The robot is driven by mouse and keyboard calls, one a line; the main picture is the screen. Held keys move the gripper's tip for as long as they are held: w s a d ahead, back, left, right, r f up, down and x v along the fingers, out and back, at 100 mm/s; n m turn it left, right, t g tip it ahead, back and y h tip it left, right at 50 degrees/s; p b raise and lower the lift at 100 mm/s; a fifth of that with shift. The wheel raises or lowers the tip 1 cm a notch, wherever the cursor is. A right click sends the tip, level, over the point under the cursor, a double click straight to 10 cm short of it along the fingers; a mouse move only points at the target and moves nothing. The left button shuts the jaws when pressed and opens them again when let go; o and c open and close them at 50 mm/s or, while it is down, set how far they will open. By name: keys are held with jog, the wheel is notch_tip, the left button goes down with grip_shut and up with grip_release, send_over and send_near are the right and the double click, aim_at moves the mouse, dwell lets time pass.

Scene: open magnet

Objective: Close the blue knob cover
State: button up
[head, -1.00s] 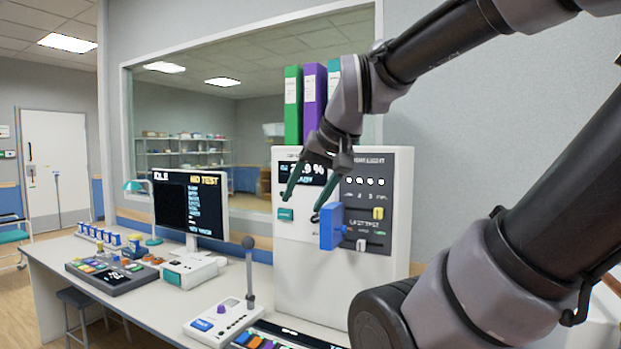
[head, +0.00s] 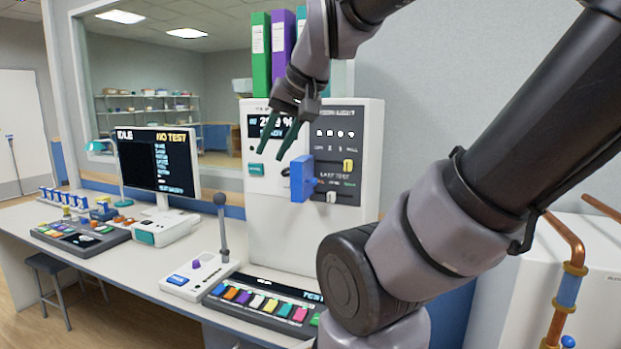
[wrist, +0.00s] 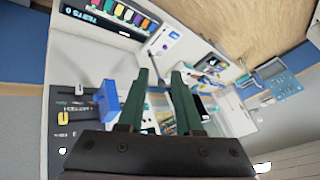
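The blue knob cover (head: 301,179) sticks out from the dark control panel on the front of the white cabinet, and looks swung open. It also shows in the wrist view (wrist: 109,102), left of my fingers. My gripper (head: 270,154) has two dark green fingers, parted and empty. In the head view it hangs up and left of the cover, in front of the cabinet's display. In the wrist view the fingertips (wrist: 160,72) are clear of the cover, with a visible gap. What lies behind the cover is partly hidden.
The white cabinet (head: 275,228) stands on the bench, with binders (head: 261,60) on top. A yellow slider (head: 348,166) is on the panel close to the cover. A joystick box (head: 198,275) and a button strip (head: 262,306) lie in front. Copper pipes (head: 570,262) are at the right.

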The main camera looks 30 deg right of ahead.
jog(key=shift+w+d+m, duration=0.3)
jog(key=shift+w+m, duration=0.2)
grip_shut()
jog(key=m+y, duration=0.4)
jog(key=m, duration=1.8)
send_near(304, 180)
jog(key=x, duration=0.5)
jog(key=shift+w+f, duration=0.3)
jog(key=shift+w, duration=0.1)
